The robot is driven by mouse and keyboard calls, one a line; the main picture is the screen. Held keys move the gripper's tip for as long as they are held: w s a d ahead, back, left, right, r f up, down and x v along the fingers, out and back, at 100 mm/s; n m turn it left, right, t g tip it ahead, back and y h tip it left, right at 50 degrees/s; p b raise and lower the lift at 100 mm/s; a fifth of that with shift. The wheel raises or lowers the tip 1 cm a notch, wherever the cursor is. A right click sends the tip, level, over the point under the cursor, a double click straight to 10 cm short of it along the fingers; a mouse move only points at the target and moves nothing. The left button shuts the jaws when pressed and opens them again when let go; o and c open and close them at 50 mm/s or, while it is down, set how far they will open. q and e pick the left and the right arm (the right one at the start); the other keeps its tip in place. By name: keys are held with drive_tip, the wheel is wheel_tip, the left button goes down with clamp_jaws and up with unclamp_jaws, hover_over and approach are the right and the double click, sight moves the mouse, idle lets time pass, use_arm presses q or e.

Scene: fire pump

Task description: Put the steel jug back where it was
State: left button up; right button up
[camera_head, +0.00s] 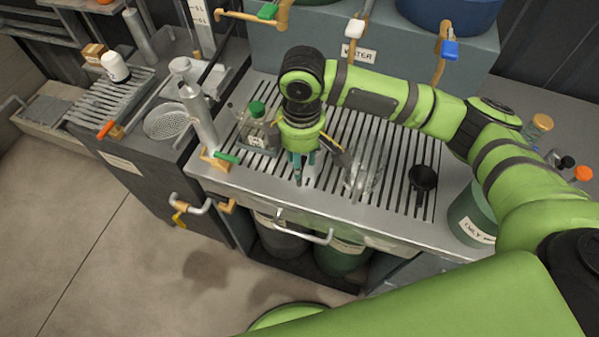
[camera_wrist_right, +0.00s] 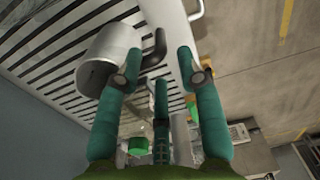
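A shiny grey jug-like vessel (camera_head: 365,172) stands on the slatted steel counter (camera_head: 232,178), to the right of my right gripper. It looks glassy in the head view, so I cannot be sure of its material. In the right wrist view a steel cylinder (camera_wrist_right: 108,55) with a dark open end shows beside the left finger, likely the same vessel. My right gripper (camera_head: 298,178) points down over the slats. In the wrist view its fingers (camera_wrist_right: 160,68) are spread, with nothing held between them. My left gripper is not in view.
A green-capped bottle (camera_head: 257,125) stands just left of the right gripper. A black cup-like thing (camera_head: 423,178) lies on the slats at right. A steel column with a green lever (camera_head: 228,157) is at the counter's left end. Taps overhang the back. Front slats are partly clear.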

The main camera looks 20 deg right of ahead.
drive_tip(key=shift+r+b, duration=0.35)
drive_tip(key=shift+r, duration=2.45)
